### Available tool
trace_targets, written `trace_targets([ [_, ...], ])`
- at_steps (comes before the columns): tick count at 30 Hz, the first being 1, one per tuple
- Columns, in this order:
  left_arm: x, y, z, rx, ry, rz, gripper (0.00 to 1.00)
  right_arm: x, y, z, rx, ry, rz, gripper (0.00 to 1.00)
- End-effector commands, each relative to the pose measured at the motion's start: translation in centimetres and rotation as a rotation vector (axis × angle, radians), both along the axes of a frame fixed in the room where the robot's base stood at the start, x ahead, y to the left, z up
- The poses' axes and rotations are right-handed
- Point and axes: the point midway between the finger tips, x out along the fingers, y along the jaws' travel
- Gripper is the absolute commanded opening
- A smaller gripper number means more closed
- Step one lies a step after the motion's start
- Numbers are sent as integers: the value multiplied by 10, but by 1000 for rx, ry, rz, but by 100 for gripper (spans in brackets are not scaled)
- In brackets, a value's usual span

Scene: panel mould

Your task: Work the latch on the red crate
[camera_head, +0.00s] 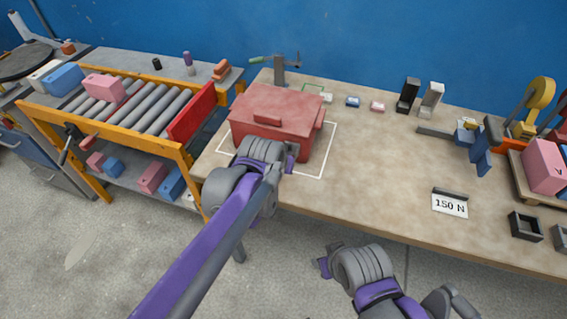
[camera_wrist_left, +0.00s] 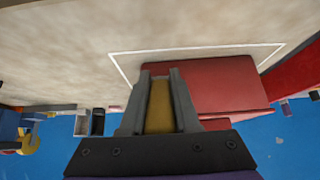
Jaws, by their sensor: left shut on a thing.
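My left gripper (camera_wrist_left: 161,76) is at the crate's front and shut on a brass-yellow piece (camera_wrist_left: 159,108), which looks like the latch. Whether the latch is fastened I cannot tell. In the head view my left wrist hides the fingers and the crate's lower front. My right gripper (camera_head: 325,262) is off the bench's front edge, apart from everything; its fingers are not clear.
A roller conveyor (camera_head: 150,139) with an orange frame and a red end plate stands left of the bench (camera_head: 380,165). A small clamp post (camera_head: 279,70) is behind the crate. A "150 N" sign (camera_head: 450,204) stands right. The bench middle is clear.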

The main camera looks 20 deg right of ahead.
Motion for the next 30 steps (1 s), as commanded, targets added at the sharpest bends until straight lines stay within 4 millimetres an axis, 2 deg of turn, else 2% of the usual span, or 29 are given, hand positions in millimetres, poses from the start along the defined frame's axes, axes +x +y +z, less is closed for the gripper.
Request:
trace_targets([
  [1,4,-2,10,25,36,0,0,1,0,13,0,-4,0,50],
  [3,6,-4,14,59,91,0,0,1,0,23,0,-7,0,50],
  [15,21,-13,34,251,395,1,0,7,0,69,0,-23,0,50],
  [24,30,-19,40,348,548,1,0,13,0,94,0,-33,0,50],
  [30,33,-20,41,380,600,1,0,15,0,102,0,-37,0,50],
])
